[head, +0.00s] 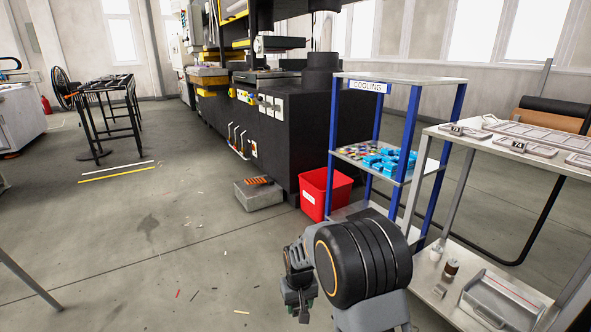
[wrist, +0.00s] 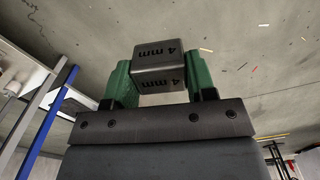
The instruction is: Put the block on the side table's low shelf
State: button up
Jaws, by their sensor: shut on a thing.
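A dark grey block (wrist: 160,67) marked "4 mm" sits between the green fingers of my gripper (wrist: 158,78) in the wrist view. My gripper is shut on it and holds it above the floor. In the head view my gripper (head: 301,306) hangs at the bottom centre, left of the side table (head: 563,163); the block is not clear there. The side table's low shelf (head: 428,281) is at the lower right. It bears a grey toolbox (head: 503,298), a white bottle (head: 436,253) and a brown-and-white jar (head: 451,268).
A blue-posted cooling rack (head: 377,82) stands just left of the side table, with blue parts (head: 390,160) on its middle shelf. The floor at left is mostly open, with small scraps.

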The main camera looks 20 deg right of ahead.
aim_at(419, 276)
jog(key=z, duration=0.9)
jog(key=i, duration=1)
jog(key=z, duration=0.75)
jog(key=i, duration=0.7)
jog(key=u, duration=0.1)
